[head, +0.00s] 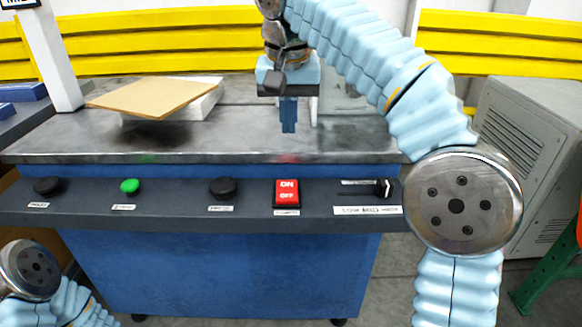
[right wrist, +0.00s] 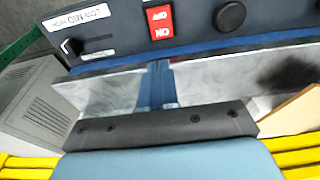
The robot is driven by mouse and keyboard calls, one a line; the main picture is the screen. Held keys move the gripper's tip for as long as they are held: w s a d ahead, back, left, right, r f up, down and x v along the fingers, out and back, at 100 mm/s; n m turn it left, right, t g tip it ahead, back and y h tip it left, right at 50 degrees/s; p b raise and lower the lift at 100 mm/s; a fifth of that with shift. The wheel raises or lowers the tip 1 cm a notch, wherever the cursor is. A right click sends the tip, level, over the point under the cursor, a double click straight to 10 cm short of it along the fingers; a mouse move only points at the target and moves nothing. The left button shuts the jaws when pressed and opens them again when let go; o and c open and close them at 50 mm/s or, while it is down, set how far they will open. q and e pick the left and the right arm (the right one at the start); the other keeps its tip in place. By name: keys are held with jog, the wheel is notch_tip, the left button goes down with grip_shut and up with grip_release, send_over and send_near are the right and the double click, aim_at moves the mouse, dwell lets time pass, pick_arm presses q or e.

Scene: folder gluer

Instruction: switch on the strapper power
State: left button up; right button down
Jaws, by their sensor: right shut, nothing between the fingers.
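The strapper (head: 220,270) is a blue cabinet with a metal top and a dark sloped control panel along its front. The red power switch (head: 286,193), marked ON and OFF, sits right of the panel's middle. It also shows upside down at the top of the right wrist view (right wrist: 159,20). My right gripper (head: 288,128) is shut and empty, pointing down over the metal top, behind and above the switch and apart from it. Its fingers show in the right wrist view (right wrist: 157,88). Of my left arm only a part shows at lower left; its gripper is out of view.
The panel also bears black buttons (head: 222,187), a green button (head: 130,186) and a selector knob (head: 383,187). Brown cardboard (head: 155,97) lies on a white stack at the top's left. A grey vented cabinet (head: 510,125) stands at right, yellow rails (head: 500,62) behind.

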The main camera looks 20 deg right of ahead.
aim_at(289, 184)
jog(key=f+b, duration=0.1)
jog(key=f, duration=0.3)
jog(key=w+f, duration=0.1)
jog(key=f, duration=0.3)
jog(key=w+f+b, duration=0.1)
jog(key=f, duration=0.3)
jog(key=shift+d+f+b, duration=0.3)
jog(key=shift+d+b, duration=0.05)
jog(key=shift+w+f, duration=0.15)
jog(key=shift+f, duration=0.45)
